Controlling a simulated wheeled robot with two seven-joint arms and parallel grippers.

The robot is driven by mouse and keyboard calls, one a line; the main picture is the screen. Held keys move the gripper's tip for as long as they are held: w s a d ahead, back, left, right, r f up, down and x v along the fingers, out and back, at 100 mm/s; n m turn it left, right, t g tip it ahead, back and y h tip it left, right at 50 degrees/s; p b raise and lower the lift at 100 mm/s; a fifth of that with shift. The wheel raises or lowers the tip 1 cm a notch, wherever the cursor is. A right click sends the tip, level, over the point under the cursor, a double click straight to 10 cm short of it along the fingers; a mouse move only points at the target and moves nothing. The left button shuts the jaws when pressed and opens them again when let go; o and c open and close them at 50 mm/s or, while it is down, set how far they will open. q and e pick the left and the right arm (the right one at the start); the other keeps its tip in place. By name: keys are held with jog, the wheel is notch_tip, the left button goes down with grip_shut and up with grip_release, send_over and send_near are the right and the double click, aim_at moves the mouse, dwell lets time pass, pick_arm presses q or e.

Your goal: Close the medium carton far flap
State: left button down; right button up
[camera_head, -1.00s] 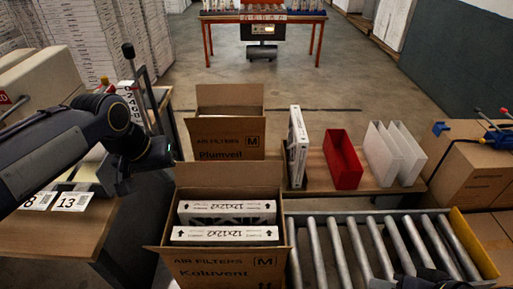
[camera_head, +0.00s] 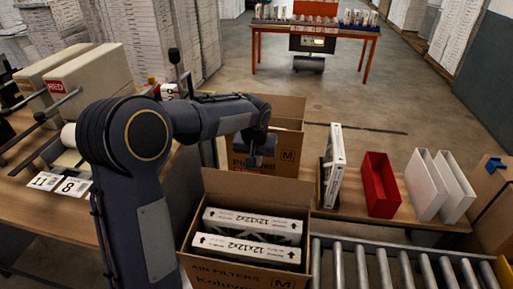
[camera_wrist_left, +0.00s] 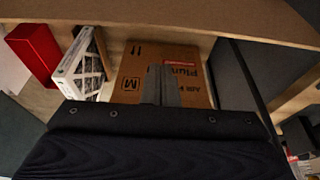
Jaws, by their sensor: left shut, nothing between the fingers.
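The near open carton (camera_head: 240,274), marked Koluvent, stands below centre in the head view with two white boxed filters (camera_head: 250,238) inside. Its far flap (camera_head: 258,188) stands up, tilted back, at the rear edge. My left arm reaches over the carton's left side. My left gripper (camera_head: 255,161) is shut and empty, beyond the top of that flap and in front of the second carton (camera_head: 287,150), marked Plumveil and M. In the left wrist view the shut fingers (camera_wrist_left: 162,72) show against the Plumveil carton (camera_wrist_left: 185,60). My right gripper is out of view.
A low bench behind holds a filter (camera_head: 334,165), a red bin (camera_head: 379,185) and white bins (camera_head: 438,187). A roller conveyor (camera_head: 400,262) runs right of the near carton. A table with label cards (camera_head: 73,187) stands at left.

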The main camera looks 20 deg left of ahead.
pick_arm(q)
jog(key=s, duration=0.2)
jog(key=s+d, duration=0.1)
jog(key=s, duration=0.1)
jog(key=shift+r, duration=0.1)
jog(key=s+d+f+t+b, duration=0.1)
jog(key=s+b, duration=0.4)
jog(key=b, duration=0.5)
jog(key=s+d+f+t+y+b, duration=0.1)
jog(key=s+b, duration=0.4)
jog(key=b, duration=0.5)
jog(key=shift+d+f+t, duration=0.3)
jog(key=shift+f+t, duration=0.6)
jog(key=shift+t, duration=0.5)
jog(key=shift+s, duration=0.1)
